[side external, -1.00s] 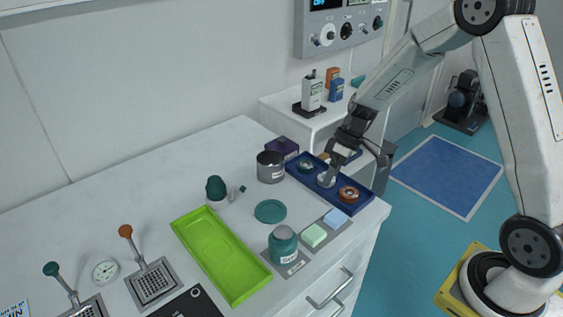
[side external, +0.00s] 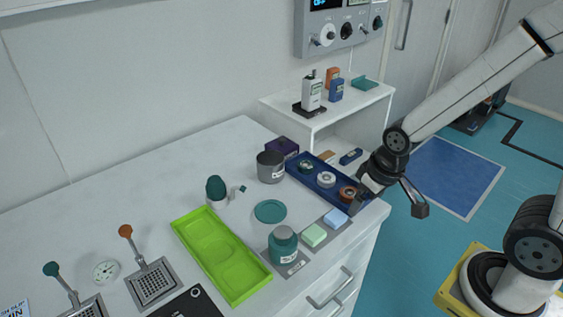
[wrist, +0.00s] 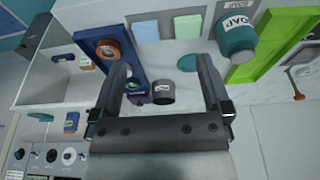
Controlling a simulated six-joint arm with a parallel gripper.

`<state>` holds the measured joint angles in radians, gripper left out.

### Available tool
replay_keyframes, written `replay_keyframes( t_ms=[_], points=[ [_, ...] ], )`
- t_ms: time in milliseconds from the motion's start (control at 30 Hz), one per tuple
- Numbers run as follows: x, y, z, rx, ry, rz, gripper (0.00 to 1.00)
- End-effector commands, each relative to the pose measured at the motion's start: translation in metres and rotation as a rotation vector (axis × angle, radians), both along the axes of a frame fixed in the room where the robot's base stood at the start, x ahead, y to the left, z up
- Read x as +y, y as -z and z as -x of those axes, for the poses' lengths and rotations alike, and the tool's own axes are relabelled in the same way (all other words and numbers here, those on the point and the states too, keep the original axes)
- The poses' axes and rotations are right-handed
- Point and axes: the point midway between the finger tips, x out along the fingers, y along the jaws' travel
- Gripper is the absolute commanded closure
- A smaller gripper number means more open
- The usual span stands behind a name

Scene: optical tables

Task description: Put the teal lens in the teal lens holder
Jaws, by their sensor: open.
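A round piece with a dark teal rim (side external: 305,167) sits at the far end of the long blue tray (side external: 333,191). It may be the teal lens. A white ring (side external: 325,179) and an orange-brown ring (side external: 348,194) share the tray; the orange one also shows in the wrist view (wrist: 107,48). A flat teal disc (side external: 270,211) lies on the white table; I cannot tell whether it is the holder. My gripper (side external: 389,204) is open and empty at the near right end of the tray. Its spread fingers show in the wrist view (wrist: 162,72).
A soap bottle (side external: 283,247), a green sponge (side external: 314,235) and a blue sponge (side external: 335,218) stand near the front edge. A grey can (side external: 270,166) stands behind. A lime tray (side external: 222,262) and teal- and orange-knobbed stands (side external: 151,284) are left.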

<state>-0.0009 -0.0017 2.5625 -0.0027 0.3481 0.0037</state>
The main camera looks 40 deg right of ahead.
Motion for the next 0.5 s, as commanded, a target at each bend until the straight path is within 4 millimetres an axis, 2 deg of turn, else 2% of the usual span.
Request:
replay_keyframes(
  t_ms=[500],
  points=[
    [-0.0019, 0.0002, -0.0063, 0.008, 0.046, -0.017, 0.12]
  ],
)
